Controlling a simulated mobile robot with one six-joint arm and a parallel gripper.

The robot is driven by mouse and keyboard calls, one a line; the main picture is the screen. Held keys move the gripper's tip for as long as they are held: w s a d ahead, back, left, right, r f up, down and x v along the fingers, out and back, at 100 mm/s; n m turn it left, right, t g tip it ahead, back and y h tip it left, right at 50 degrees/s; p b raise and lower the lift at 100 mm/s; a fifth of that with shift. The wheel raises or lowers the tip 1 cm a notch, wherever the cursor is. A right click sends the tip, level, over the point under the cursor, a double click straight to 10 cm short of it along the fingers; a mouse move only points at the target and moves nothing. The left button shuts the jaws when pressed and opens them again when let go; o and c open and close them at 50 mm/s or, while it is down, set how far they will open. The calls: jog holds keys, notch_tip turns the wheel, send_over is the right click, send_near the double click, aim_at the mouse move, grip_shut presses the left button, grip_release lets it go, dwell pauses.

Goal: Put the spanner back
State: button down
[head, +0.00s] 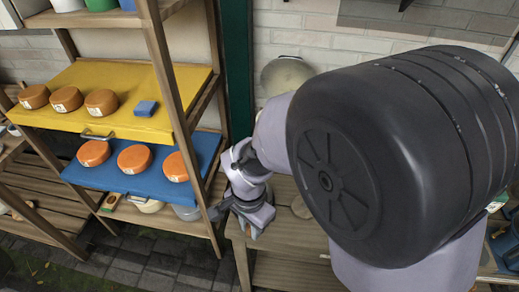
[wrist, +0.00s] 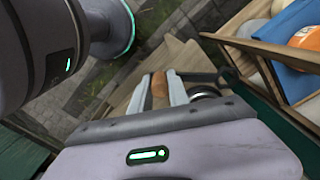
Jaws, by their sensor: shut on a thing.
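My gripper (head: 252,218) is low over the front left part of the wooden bench, beside the shelf. In the wrist view its two pale fingers (wrist: 160,80) are closed on a dark grey tool, which looks like the spanner (wrist: 222,73). The spanner sticks out to the right of the fingers there and ends in a curved open jaw. In the head view the dark spanner (head: 219,209) points left from the gripper, towards the shelf post. Its gripped part is hidden. A brown patch shows between the fingers; I cannot tell what it is.
A wooden shelf at left holds a yellow board (head: 122,76) and a blue board (head: 140,180) with orange cheese wheels, plus a blue block (head: 146,108). A round metal rim (wrist: 205,92) lies close to the fingers. Paving (head: 150,258) is open in front.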

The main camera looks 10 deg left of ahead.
jog(key=shift+f+b, duration=1)
jog(key=shift+f, duration=0.85)
jog(key=c, duration=1.3)
grip_release()
jog(key=shift+o, duration=0.2)
notch_tip(320, 180, up, 12)
jog(key=p, duration=0.5)
jog(key=shift+d+r, duration=0.1)
jog(key=shift+r, duration=0.15)
jog(key=s+d+r+n+t+y, duration=0.1)
jog(key=s+d+r+t, duration=0.2)
jog(key=d+r, duration=0.4)
jog(key=s+d+r+n+t+y, duration=0.1)
jog(key=s+d+r+t, duration=0.1)
jog(key=s+d+r, duration=0.3)
jog(key=d+r, duration=0.2)
jog(key=d, duration=0.1)
jog(key=shift+s+d+r+n+t, duration=0.15)
jog(key=shift+d+n+t, duration=0.15)
jog(key=shift+d+t, duration=0.1)
